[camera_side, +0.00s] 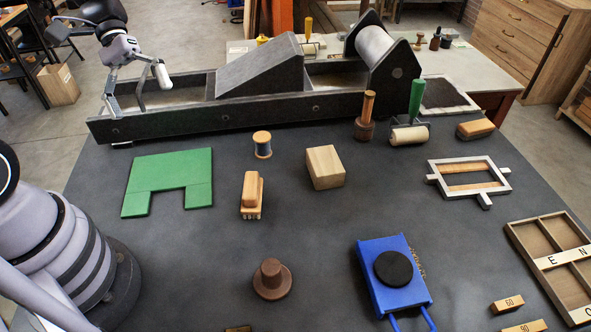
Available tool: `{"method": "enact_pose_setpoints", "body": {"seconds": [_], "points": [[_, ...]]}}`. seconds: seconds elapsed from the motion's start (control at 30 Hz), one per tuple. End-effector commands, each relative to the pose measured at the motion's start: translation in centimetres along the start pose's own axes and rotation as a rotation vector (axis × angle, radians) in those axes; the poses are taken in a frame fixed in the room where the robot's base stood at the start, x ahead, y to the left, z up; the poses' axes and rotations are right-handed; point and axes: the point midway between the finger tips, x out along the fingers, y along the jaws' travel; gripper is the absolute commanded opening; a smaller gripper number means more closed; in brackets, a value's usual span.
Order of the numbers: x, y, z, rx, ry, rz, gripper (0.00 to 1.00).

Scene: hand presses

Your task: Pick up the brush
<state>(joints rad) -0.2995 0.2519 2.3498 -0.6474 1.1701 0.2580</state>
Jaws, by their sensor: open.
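The brush (252,192) looks like a small wooden block with a raised grip and pale bristle tufts along its near edge. It lies on the dark table, left of the middle, with nothing touching it. My gripper (138,97) is at the upper left, by the left end of the long dark press bed. Its fingers are spread apart with nothing between them. It is well away from the brush, up and to the left of it in the picture.
The press bed (245,118) with its wedge and roller spans the back. A green notched board (167,180) lies left of the brush, a spool (262,145) behind it, a wooden block (325,167) to its right. A brown knob (272,279) stands in front, with clear table between.

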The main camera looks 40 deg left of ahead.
Motion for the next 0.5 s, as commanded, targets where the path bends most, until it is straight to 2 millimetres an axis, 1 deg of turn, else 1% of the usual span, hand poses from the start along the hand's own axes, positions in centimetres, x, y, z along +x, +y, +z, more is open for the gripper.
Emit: {"method": "enact_pose_setpoints", "body": {"seconds": [0.03,0.17,0.27,0.3,0.37,0.5], "points": [[0.8,-0.3,-1.4,-0.074,-0.068,0.072,1.00],[2.7,-0.7,-4.9,-0.237,-0.200,0.271,1.00],[4.2,-1.4,-7.8,-0.365,-0.279,0.433,1.00],[4.9,-1.9,-9.0,-0.418,-0.304,0.499,1.00],[6.0,-2.7,-10.7,-0.499,-0.337,0.599,1.00],[8.9,-5.3,-14.6,-0.690,-0.384,0.829,1.00]]}}
